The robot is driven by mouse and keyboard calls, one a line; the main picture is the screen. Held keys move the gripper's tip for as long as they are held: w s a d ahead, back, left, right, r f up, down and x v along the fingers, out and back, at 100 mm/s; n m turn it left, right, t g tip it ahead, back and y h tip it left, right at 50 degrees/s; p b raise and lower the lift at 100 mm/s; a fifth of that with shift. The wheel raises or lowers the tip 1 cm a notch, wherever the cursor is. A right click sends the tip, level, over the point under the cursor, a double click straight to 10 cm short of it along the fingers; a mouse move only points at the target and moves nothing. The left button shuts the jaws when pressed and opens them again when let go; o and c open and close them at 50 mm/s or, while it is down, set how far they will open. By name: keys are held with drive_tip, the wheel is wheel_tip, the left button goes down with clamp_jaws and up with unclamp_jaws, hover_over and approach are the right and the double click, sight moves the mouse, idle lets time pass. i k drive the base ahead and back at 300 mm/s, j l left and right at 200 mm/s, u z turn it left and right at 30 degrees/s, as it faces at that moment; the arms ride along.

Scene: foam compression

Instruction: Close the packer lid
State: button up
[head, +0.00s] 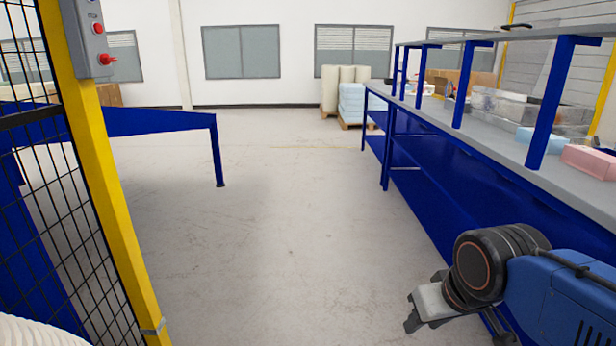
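I cannot make out a packer or its lid for certain. A clear, box-like thing (505,106) stands on the grey bench at the right; I cannot tell whether it has a lid. My gripper (411,312) is at the lower right, low in front of the blue bench and well apart from the things on it. It points left, and nothing shows in it. Its fingers are small and seen from the side, so their opening is unclear.
The blue bench (584,183) runs along the right, with a pink block (590,161) and a light blue block (540,139) on it. A yellow post (113,190) with mesh fencing and a blue table (160,122) stand left. Wrapped rolls (345,85) stand far back. The middle floor is clear.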

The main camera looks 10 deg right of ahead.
sight(513, 96)
drive_tip(key=i+j+z, duration=0.2)
drive_tip(key=i+z, duration=0.2)
drive_tip(key=i, duration=0.15)
drive_tip(key=i+j+z, duration=0.35)
drive_tip(key=i, duration=0.2)
drive_tip(key=i+j+z, duration=0.55)
drive_tip(key=z, duration=0.15)
drive_tip(key=i+j+z, duration=0.15)
drive_tip(key=j+z, duration=0.2)
drive_tip(key=j+u, duration=0.2)
drive_tip(key=j, duration=0.5)
